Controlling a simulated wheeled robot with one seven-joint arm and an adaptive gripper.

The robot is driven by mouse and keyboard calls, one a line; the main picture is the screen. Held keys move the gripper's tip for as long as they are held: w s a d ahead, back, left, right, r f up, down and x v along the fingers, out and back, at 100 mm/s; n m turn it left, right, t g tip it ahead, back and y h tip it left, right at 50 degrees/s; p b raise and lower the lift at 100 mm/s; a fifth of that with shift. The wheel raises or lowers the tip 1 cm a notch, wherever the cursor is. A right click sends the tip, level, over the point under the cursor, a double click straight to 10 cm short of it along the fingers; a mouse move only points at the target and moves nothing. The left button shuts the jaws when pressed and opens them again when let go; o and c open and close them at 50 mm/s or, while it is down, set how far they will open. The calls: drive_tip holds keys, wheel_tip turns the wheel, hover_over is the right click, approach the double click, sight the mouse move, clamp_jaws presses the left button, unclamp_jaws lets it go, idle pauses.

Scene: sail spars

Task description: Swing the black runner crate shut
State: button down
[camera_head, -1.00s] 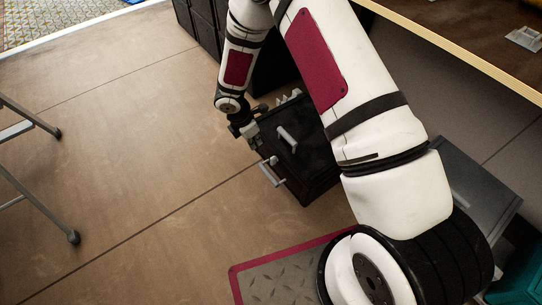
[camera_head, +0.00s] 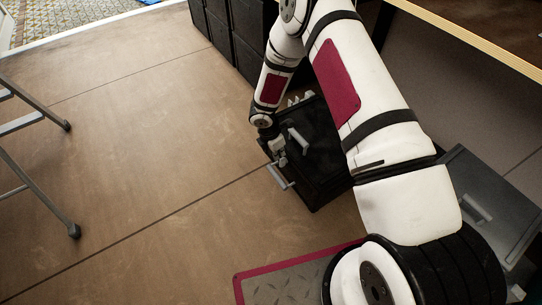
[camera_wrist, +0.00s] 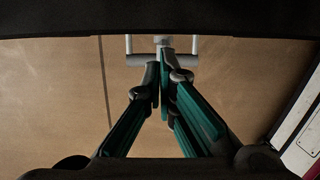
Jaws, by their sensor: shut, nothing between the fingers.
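The black crate (camera_head: 327,160) stands on the floor at the centre of the head view, partly behind my arm. It has a light grey handle (camera_head: 298,140) high on its side and another light grey handle (camera_head: 281,178) sticking out low at the front. My gripper (camera_head: 281,158) is at the crate's front, just above the lower handle. In the wrist view my gripper (camera_wrist: 163,72) has its teal-padded fingers together, with nothing between them. A light grey handle bar (camera_wrist: 143,60) runs crosswise at the fingertips; I cannot tell whether they touch it. A dark edge fills the top.
Black crates (camera_head: 236,42) stand at the back. A wooden-edged table (camera_head: 480,42) is at upper right, and a grey box (camera_head: 487,205) with a handle sits at right. A metal stepladder (camera_head: 40,165) stands at left. The floor between it and the crate is clear.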

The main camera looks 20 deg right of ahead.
drive_tip(key=shift+w+d, duration=0.1)
drive_tip(key=shift+d, duration=0.2)
